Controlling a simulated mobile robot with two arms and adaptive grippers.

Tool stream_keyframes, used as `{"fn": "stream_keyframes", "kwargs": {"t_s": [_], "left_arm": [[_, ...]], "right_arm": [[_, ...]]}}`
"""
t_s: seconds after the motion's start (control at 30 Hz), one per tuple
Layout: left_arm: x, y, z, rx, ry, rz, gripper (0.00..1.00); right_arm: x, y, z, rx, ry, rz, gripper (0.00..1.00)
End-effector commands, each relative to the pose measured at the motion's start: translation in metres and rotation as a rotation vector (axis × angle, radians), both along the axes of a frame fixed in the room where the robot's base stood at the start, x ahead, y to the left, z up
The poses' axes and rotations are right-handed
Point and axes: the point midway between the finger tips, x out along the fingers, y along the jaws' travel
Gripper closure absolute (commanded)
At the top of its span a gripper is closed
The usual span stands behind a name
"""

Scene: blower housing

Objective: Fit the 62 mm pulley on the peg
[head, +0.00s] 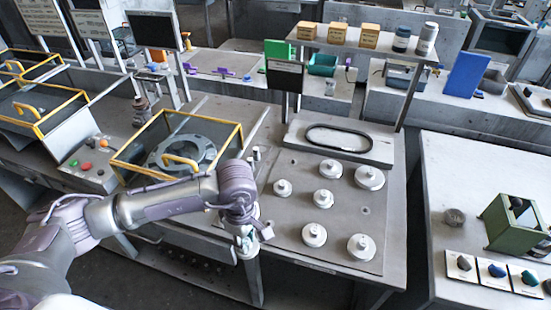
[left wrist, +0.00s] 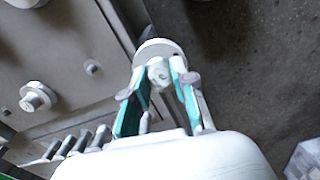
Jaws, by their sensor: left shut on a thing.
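My left gripper (head: 246,243) is at the front edge of the work table in the head view. In the left wrist view the left gripper (left wrist: 160,85) has its teal fingers closed on the hub of a white pulley (left wrist: 152,47), held tilted near the table edge with dark floor beyond. Several similar white pulleys stand on the plate to the gripper's right, among them one front pulley (head: 314,235) and one at the front right (head: 361,247). Their sizes cannot be read. I cannot tell which peg is meant. My right gripper is not in view.
A yellow-framed guard (head: 182,140) stands left of the plate. A block with a black belt loop (head: 338,138) lies behind the pulleys. Several short grey cylinders (left wrist: 75,145) stand in a row in the left wrist view. The plate (head: 345,218) has bare room between pulleys.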

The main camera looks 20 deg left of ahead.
Motion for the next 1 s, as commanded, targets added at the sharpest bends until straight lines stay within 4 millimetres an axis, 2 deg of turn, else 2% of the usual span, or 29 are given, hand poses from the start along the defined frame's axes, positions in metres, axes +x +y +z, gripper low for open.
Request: {"fn": "stream_keyframes", "kwargs": {"t_s": [0.03, 0.3, 0.7, 0.83, 1.0], "left_arm": [[0.009, -0.002, 0.015, -0.002, -0.003, 0.151, 1.00], [0.046, -0.011, 0.061, -0.005, -0.006, 0.996, 1.00], [0.088, -0.026, 0.130, -0.004, -0.009, 2.192, 1.00], [0.096, -0.030, 0.145, -0.004, -0.010, 2.475, 1.00], [0.101, -0.033, 0.155, -0.002, -0.013, 2.682, 1.00]], "right_arm": [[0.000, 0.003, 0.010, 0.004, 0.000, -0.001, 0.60], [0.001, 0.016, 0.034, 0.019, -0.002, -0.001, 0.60], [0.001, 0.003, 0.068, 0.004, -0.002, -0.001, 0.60], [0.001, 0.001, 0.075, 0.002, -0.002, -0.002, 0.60], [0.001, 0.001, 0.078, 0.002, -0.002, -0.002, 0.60]]}}
